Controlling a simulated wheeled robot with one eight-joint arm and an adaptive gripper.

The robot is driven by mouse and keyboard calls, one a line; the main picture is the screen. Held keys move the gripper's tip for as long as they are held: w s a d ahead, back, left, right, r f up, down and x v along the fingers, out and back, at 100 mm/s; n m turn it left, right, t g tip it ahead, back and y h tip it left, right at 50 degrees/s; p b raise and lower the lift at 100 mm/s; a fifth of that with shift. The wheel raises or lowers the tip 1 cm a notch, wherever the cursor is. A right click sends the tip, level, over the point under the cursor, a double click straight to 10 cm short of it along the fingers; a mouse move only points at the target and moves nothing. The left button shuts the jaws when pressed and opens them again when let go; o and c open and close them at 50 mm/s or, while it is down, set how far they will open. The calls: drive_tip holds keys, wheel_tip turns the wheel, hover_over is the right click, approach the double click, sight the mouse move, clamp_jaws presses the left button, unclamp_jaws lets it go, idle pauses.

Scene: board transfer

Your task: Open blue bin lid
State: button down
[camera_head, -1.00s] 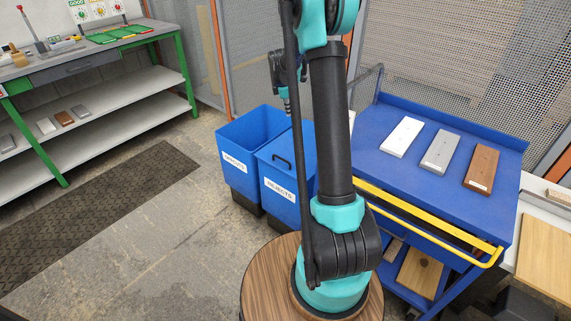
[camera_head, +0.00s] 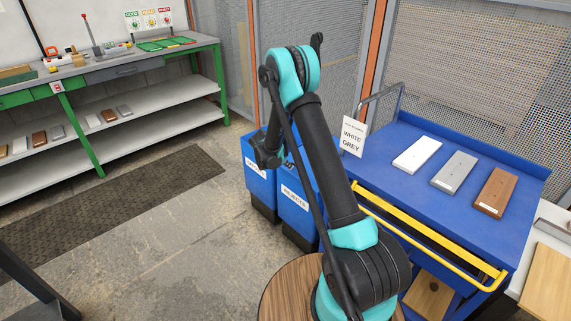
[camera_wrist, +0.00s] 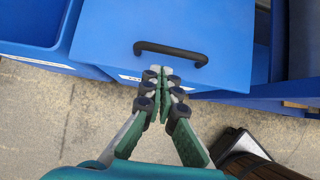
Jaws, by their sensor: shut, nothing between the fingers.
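The blue bin lid (camera_wrist: 205,25) lies flat and closed on the right blue bin, labelled REJECTS (camera_head: 296,200). A black bar handle (camera_wrist: 170,52) stands on the lid near its front edge. My gripper (camera_wrist: 160,72) is shut and empty, its fingertips just below the handle in the wrist view, over the lid's front edge. I cannot tell whether they touch the lid. In the head view my arm hides most of the lid and the handle, and the fingertips are not clear there.
An open blue bin (camera_wrist: 62,58) stands directly left of the lidded one. A blue cart (camera_head: 400,190) with white, grey and brown boards and a yellow rail stands to the right. A green workbench (camera_head: 140,70) is at the back left. The floor in front is clear.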

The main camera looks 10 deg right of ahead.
sight(296, 171)
drive_tip(key=shift+x, duration=2.05)
drive_tip(key=shift+r, duration=0.15)
